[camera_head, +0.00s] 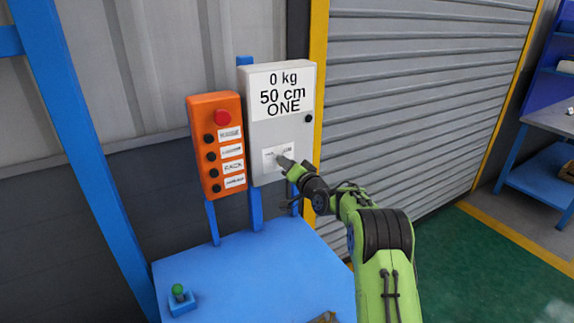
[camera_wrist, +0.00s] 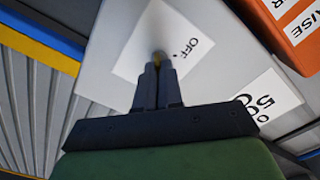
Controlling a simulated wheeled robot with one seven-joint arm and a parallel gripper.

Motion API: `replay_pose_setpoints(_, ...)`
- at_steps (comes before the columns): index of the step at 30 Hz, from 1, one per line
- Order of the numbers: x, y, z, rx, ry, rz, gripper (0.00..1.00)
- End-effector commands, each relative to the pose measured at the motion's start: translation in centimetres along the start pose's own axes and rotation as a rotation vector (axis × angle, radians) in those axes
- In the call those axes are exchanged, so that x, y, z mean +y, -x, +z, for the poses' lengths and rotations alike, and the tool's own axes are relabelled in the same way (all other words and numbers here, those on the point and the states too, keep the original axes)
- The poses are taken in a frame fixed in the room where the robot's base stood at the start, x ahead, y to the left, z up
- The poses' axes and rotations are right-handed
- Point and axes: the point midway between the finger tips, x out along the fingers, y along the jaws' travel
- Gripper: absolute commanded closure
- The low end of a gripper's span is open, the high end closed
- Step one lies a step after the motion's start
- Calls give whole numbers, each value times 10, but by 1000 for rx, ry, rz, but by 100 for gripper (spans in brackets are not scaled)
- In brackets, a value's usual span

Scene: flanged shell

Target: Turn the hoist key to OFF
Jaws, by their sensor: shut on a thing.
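The hoist key sits on the white label plate (camera_head: 271,156) low on the front of the grey control box (camera_head: 258,128). In the wrist view the key (camera_wrist: 160,57) shows as a small dark and yellowish piece between my fingertips, mostly hidden by them. The word OFF is printed on the label (camera_wrist: 187,38) just to the right of the fingers there. My gripper (camera_head: 282,160) reaches the label from the right in the head view, and its fingers (camera_wrist: 158,70) are shut on the key. The key's exact angle cannot be told.
An orange button box (camera_head: 217,150) with a red button (camera_head: 222,117) stands left of the grey box. The box display (camera_head: 281,92) reads 0 kg, 50 cm, ONE. A blue table (camera_head: 250,270) below carries a green-topped switch (camera_head: 179,292). A roller shutter (camera_head: 415,95) stands to the right.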

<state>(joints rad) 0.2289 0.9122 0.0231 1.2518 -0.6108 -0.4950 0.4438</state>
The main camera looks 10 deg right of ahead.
Motion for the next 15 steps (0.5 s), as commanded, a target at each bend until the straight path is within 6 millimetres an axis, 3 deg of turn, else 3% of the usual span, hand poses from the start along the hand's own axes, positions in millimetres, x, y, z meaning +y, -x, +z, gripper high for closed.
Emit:
replay_pose_setpoints(8, 1, 0, 1, 2, 44, -2, 100)
replay_pose_setpoints(15, 2, 0, 3, 4, 189, -2, 100)
